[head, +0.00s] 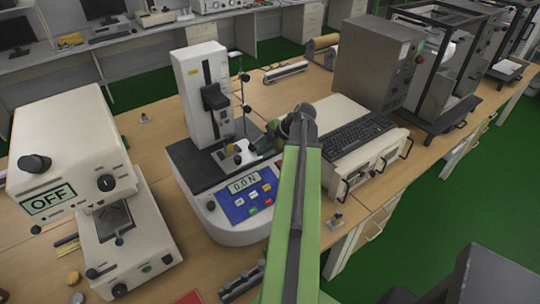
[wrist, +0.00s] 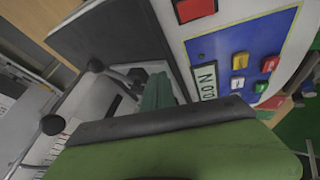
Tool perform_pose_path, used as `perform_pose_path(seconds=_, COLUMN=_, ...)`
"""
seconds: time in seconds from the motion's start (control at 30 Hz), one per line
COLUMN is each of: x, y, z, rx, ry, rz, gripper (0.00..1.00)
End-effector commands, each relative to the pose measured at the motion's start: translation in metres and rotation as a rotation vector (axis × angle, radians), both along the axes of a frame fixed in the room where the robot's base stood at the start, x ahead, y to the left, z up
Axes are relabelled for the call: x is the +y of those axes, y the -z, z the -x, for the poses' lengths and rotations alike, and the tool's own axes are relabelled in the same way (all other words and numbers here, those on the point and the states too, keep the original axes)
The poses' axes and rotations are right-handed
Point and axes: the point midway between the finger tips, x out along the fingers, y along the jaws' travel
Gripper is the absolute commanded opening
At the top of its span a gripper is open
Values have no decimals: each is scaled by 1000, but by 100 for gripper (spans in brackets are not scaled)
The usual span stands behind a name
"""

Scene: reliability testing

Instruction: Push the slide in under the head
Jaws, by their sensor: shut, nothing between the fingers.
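The force tester (head: 203,70) has a white column with a dark head (head: 213,98) above a dark base plate (head: 190,172). A small light metal plate (head: 224,161), which looks like the slide, lies below the head. My gripper (head: 250,152) is shut and empty, low over the base at the plate's right side. In the wrist view my green fingers (wrist: 158,92) point at the metal plate (wrist: 154,68), which they partly hide. I cannot tell whether they touch it. The display (head: 243,184) reads 0.0 N.
A thin rod stand with black knobs (head: 245,77) rises right of the column. The blue button panel (head: 245,201) is in front. A white machine (head: 70,140) reading OFF stands left. A keyboard (head: 358,136) on a light cabinet lies right.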

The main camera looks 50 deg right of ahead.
Motion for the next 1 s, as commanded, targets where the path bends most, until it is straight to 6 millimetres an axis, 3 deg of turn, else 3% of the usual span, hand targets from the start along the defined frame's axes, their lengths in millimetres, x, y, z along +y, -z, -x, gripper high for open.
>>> perform_pose_path(seconds=0.13, x=-5, y=-2, z=-15, rx=1, ry=-1, rz=0, gripper=0)
perform_pose_path(seconds=0.57, x=-6, y=-2, z=-19, rx=0, ry=0, rz=0, gripper=0)
perform_pose_path(seconds=0.8, x=-16, y=-2, z=-46, rx=0, ry=-2, rz=1, gripper=0)
perform_pose_path(seconds=1.0, x=-15, y=-2, z=-47, rx=-5, ry=3, rz=2, gripper=0)
